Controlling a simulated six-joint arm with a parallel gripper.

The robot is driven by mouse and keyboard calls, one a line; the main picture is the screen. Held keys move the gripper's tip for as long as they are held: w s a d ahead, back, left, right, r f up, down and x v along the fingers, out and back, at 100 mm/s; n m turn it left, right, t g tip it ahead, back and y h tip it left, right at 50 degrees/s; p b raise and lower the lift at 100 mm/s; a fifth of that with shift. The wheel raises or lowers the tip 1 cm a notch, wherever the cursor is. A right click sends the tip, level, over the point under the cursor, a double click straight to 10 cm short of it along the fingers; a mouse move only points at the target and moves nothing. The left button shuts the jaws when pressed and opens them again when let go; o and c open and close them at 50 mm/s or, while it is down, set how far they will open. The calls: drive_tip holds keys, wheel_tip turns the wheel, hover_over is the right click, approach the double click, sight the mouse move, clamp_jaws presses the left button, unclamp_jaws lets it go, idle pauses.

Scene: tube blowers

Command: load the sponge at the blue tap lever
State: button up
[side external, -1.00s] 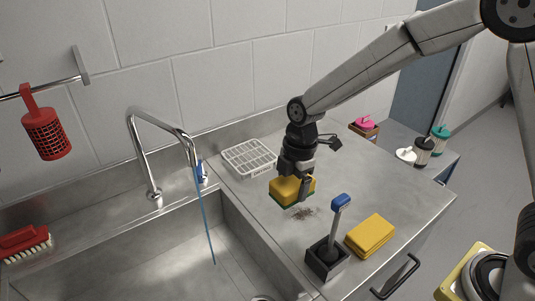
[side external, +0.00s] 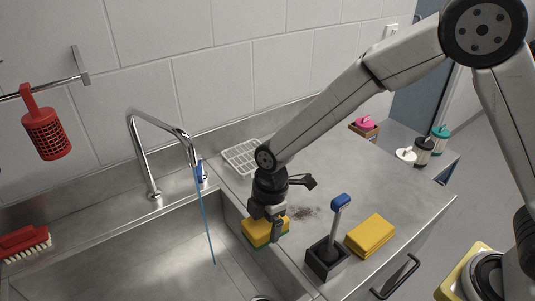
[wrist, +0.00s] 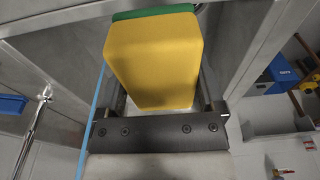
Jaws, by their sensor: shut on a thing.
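My gripper (side external: 267,225) is shut on a yellow sponge with a green underside (side external: 262,233). In the side view it holds the sponge over the sink's right edge, beside the counter. In the wrist view the sponge (wrist: 153,60) fills the space between the fingers of my gripper (wrist: 158,105). A thin blue stream of water (side external: 206,225) runs from the spout into the sink.
A white rack (side external: 241,157) lies behind my gripper. A red brush (side external: 24,244) lies left of the sink (side external: 120,255).

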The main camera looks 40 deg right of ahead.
drive_tip(key=w+a+f, duration=0.1)
drive_tip(key=w+a, duration=0.2)
drive_tip(key=w, duration=0.3)
drive_tip(key=w+a+f, duration=0.1)
drive_tip(key=w+a, duration=0.2)
drive_tip(key=w, duration=0.3)
drive_tip(key=shift+f, duration=0.35)
idle(0.6)
drive_tip(key=shift+w, duration=0.1)
drive_tip(key=shift+d, duration=0.1)
idle(0.5)
drive_tip(key=s+d, duration=0.3)
drive_tip(key=s, duration=0.4)
drive_tip(key=shift+d, duration=0.2)
idle(0.7)
drive_tip(key=shift+s, duration=0.1)
idle(0.9)
drive_tip(key=shift+s+r, duration=0.1)
drive_tip(key=shift+s+d+r, duration=0.35)
drive_tip(key=shift+s+r, duration=0.3)
drive_tip(key=shift+s, duration=0.05)
drive_tip(key=shift+s+d+r, duration=0.4)
drive_tip(key=shift+s+r, duration=0.2)
drive_tip(key=shift+s, duration=0.15)
drive_tip(key=shift+s+d+r, duration=0.35)
drive_tip(key=shift+s+r, duration=0.3)
drive_tip(key=shift+s, duration=0.05)
